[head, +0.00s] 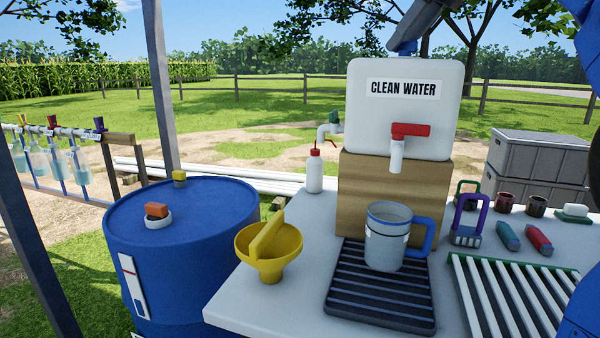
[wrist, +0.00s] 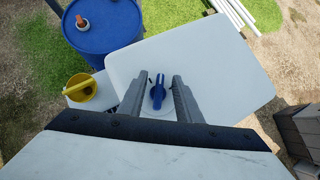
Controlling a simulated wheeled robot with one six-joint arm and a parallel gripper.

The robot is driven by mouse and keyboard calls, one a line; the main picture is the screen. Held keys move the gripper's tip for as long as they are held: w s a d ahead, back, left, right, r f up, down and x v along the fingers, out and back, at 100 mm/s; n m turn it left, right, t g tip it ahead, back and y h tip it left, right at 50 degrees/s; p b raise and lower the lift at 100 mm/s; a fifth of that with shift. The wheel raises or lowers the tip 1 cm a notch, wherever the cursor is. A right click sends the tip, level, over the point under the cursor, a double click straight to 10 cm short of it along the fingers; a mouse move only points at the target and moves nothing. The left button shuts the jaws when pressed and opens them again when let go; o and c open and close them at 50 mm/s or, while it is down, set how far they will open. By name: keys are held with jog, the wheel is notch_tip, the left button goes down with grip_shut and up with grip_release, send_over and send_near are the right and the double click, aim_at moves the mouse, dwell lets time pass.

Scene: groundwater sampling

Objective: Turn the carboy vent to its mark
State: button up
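The white carboy (head: 400,128) labelled CLEAN WATER stands on a wooden block, with a red-handled tap on its front. In the wrist view its white top (wrist: 225,65) is seen from above. The blue vent knob (wrist: 158,95) sits on a pale round base there, its narrow handle pointing roughly up the picture. Small dark ticks show near the knob, but I cannot tell which is the mark. My gripper (wrist: 160,76) is open, one grey finger on each side of the knob, with gaps visible.
A blue drum (head: 185,250) and a yellow funnel (head: 268,250) stand to the left. Grey crates (head: 540,165) are at right.

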grip_shut()
jog(key=n+g+y, duration=0.1)
jog(key=n, duration=0.1)
jog(key=shift+w+n, duration=0.1)
jog(key=shift+n, duration=0.2)
jog(key=n+g+y, duration=0.1)
jog(key=n+g, duration=0.1)
jog(key=n, duration=0.1)
jog(key=shift+s+n+g+y, duration=0.2)
jog(key=shift+n+g+y, duration=0.1)
jog(key=shift+n+g, duration=0.25)
jog(key=shift+a, duration=0.1)
grip_release()
jog(key=shift+t, duration=0.25)
